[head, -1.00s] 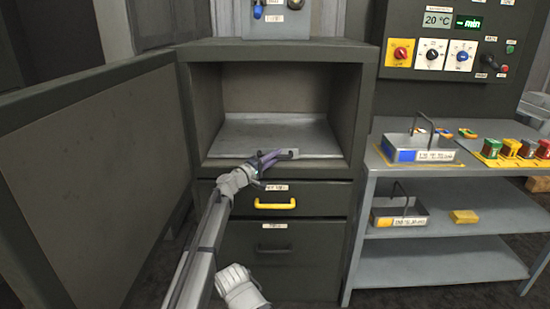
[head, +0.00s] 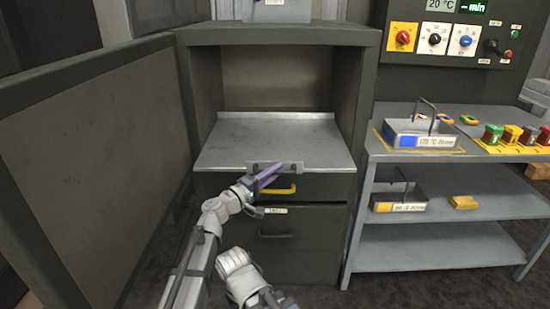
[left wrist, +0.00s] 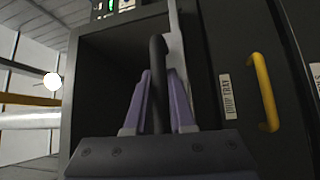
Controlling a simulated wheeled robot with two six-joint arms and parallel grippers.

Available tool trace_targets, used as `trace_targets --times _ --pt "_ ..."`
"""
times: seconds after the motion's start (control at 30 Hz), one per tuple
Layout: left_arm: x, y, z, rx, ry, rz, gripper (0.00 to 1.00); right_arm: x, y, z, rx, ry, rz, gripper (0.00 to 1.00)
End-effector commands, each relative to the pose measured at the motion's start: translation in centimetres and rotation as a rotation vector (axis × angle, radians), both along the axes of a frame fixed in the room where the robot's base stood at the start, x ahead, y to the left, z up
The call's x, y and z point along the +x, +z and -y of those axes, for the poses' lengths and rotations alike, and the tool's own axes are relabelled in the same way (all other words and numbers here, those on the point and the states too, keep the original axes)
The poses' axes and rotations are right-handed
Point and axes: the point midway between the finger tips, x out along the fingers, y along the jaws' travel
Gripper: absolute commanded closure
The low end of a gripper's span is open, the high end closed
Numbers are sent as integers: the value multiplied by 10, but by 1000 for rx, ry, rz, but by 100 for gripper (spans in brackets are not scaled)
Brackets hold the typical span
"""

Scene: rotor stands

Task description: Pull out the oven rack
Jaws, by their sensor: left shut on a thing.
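The oven rack (head: 270,143) is a flat grey metal sheet with a raised back lip. It sticks out of the open oven compartment (head: 275,82), over the drawer below. A dark handle (left wrist: 158,85) is on its front edge. My left gripper (head: 268,176) is at that front edge, and its purple fingers are closed around the handle. In the left wrist view the fingers (left wrist: 157,103) stand on both sides of the dark bar. My right gripper cannot be made out; only a white part of my other arm shows low in the head view.
The oven door (head: 95,160) stands wide open at the left. A yellow-handled drawer (head: 318,188) is under the rack, partly covered by it. At the right a grey shelf unit (head: 450,247) holds metal trays and coloured blocks. A control panel (head: 450,42) is above it.

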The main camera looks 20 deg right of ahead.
Motion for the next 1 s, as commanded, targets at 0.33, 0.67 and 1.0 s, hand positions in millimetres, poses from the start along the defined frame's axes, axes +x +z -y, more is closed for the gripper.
trace_targets --times 0.33,0.67,1.0 --pt "-80 0 -23 2 -1 1 100 0 0 0 0 0 0 100" --pt "-99 0 -28 2 -1 1 100 0 0 0 0 0 0 100" --pt "-99 0 -28 2 0 1 100 0 0 0 0 0 0 100"
